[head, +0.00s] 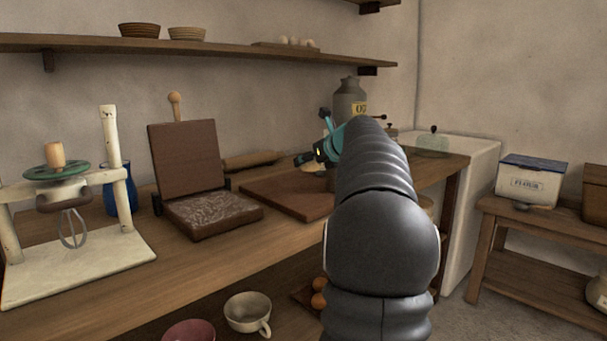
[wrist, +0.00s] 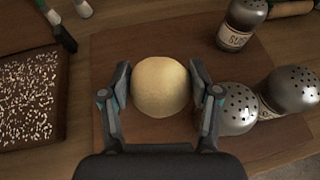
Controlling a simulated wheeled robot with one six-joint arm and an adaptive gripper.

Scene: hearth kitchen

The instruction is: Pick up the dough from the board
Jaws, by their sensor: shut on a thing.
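The dough (wrist: 160,86) is a pale, round ball in the wrist view. My gripper (wrist: 161,90) has a finger on either side of it and is shut on it. The brown wooden board (wrist: 120,60) lies below the dough; I cannot tell whether the dough touches it. In the head view the board (head: 290,199) lies on the counter, and my arm covers its right part. My gripper (head: 318,157) is small there, and the dough (head: 312,167) is mostly hidden.
Metal shakers (wrist: 237,110) stand close to the right finger, and one labelled shaker (wrist: 240,25) is farther back. An open press with a patterned plate (head: 210,208) is left of the board. A rolling pin (head: 249,160) lies behind. A mixer stand (head: 75,220) is far left.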

